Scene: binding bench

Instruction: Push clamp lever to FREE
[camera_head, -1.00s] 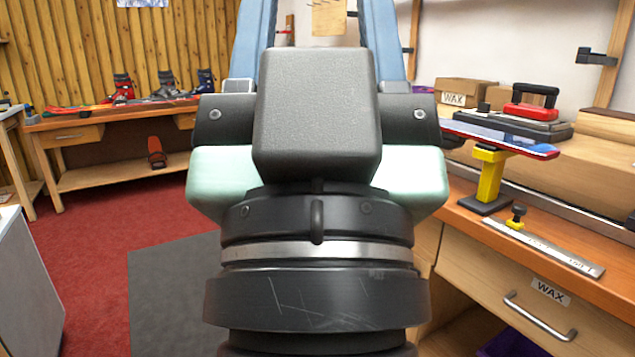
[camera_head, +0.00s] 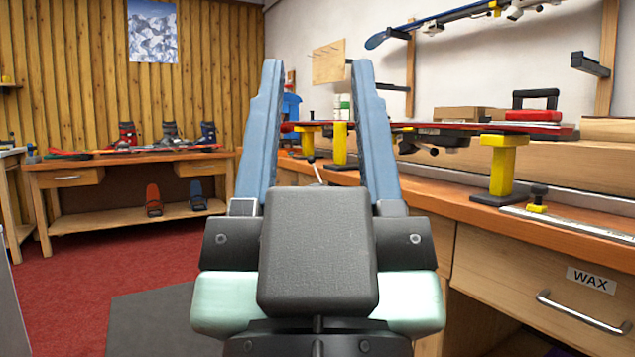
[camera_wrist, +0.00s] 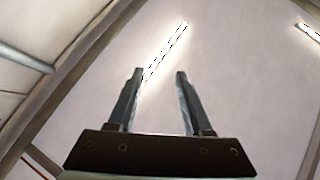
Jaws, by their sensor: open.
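My gripper (camera_head: 316,66) stands large in the middle of the head view with its two blue fingers raised and spread apart. Nothing is between its fingertips. In the wrist view the gripper (camera_wrist: 159,74) is also open and empty, against the ceiling. A small thin lever with a dark knob (camera_head: 312,161) shows low between the fingers, over the bench beyond; I cannot tell if it is the clamp lever. A ski (camera_head: 545,129) lies across yellow vise stands (camera_head: 503,165) on the right-hand bench. No FREE mark is readable.
The orange-topped bench (camera_head: 455,198) with a WAX drawer (camera_head: 545,283) runs along the right. A metal rule (camera_head: 575,223) with a yellow-and-black knob (camera_head: 538,198) lies on it. A boot bench (camera_head: 110,163) stands at the far left.

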